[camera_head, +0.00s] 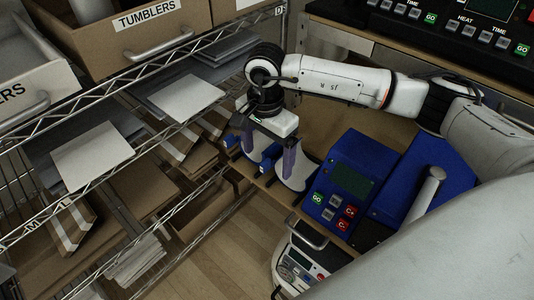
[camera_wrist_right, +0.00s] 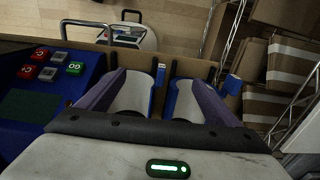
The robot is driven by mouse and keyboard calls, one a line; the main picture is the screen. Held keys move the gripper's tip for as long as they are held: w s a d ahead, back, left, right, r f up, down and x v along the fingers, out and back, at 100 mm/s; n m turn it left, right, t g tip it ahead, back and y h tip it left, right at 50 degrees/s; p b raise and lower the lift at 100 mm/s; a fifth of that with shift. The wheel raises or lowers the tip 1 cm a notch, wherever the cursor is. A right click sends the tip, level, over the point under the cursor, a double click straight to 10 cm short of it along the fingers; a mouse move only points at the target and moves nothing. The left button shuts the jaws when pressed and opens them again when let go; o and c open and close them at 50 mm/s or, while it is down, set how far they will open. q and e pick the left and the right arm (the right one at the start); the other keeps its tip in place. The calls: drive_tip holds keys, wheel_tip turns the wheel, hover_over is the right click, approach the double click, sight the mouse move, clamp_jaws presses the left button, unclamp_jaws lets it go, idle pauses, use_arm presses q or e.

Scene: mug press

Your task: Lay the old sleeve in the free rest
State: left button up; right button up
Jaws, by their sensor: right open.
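My right gripper (camera_head: 269,160) points down over the narrow ledge left of the blue press (camera_head: 352,172). Its two dark purple fingers are spread apart. Two pale curved pieces with blue edges lie side by side there, one on the left (camera_head: 252,157) and one on the right (camera_head: 301,168). Small blue blocks sit by them. In the right wrist view the pieces show between the fingers, left (camera_wrist_right: 131,95) and right (camera_wrist_right: 187,102). I cannot tell which is the old sleeve or which part is the rest. Touching is unclear. My left gripper is out of view.
A wire shelf (camera_head: 150,75) with cardboard boxes and pale sheets stands on the left. A small grey device (camera_head: 300,262) with a handle is below the press. Control panels (camera_head: 470,25) line the back right. Wooden floor (camera_head: 235,240) shows below.

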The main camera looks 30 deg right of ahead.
drive_tip(key=shift+r, duration=0.1)
idle(0.5)
drive_tip(key=shift+r+p, duration=2.3)
drive_tip(key=shift+r, duration=1.65)
